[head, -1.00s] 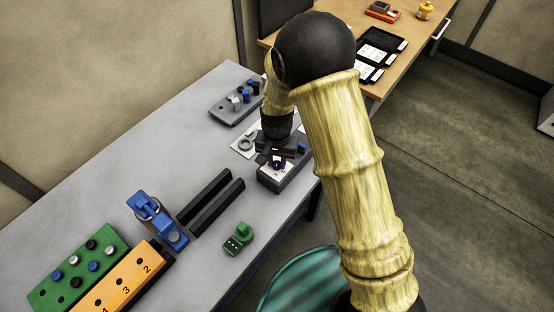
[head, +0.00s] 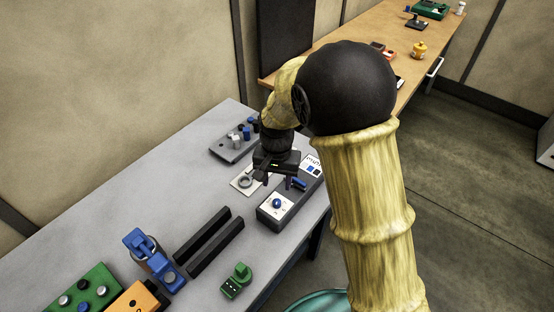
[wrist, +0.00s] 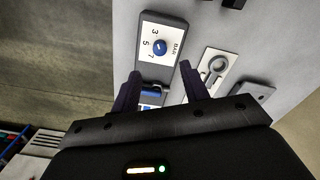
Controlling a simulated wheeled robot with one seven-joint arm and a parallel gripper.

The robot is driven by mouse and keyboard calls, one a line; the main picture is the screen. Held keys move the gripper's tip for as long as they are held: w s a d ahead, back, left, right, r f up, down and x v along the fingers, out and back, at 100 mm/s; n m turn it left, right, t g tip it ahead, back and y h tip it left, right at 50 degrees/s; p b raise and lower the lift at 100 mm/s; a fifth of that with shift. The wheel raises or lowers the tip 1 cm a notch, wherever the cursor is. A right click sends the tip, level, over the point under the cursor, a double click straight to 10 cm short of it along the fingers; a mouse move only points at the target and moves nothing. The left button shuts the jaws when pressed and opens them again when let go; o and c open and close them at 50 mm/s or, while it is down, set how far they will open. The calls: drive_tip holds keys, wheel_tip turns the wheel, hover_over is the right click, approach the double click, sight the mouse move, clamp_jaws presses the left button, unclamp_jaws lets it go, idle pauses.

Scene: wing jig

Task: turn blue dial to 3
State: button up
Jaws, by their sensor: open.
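The blue dial (head: 276,203) sits on a white plate at the near end of a dark grey box (head: 270,222) on the grey bench. In the wrist view the dial (wrist: 159,47) has 3, 5 and 7 on one side and BAR on the other. My gripper (head: 277,182) is open and empty, above the box and back from the dial. In the wrist view my gripper's fingertips (wrist: 161,71) are apart, with the dial beyond them and nothing between them touching it.
A blue switch (head: 300,184) is on the same box. A white plate with a grey ring (head: 245,181) lies to its left. A grey block with knobs (head: 234,145) stands behind. Black rails (head: 215,243), a blue clamp (head: 155,262) and a green part (head: 237,281) lie nearer.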

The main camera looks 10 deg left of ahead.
wheel_tip(320, 180, up, 9)
drive_tip(key=shift+f+b, duration=0.2)
drive_tip(key=shift+b, duration=0.1)
drive_tip(key=s+d+f+t, duration=0.1)
drive_tip(key=s+d, duration=0.2)
drive_tip(key=d, duration=0.4)
drive_tip(key=s+d+f, duration=0.1)
drive_tip(key=s+d, duration=0.3)
drive_tip(key=d, duration=0.3)
drive_tip(key=s+d+f+n+t, duration=0.1)
drive_tip(key=s+d, duration=0.3)
drive_tip(key=d, duration=0.4)
drive_tip(key=shift+f+t, duration=0.3)
drive_tip(key=shift+f, duration=0.15)
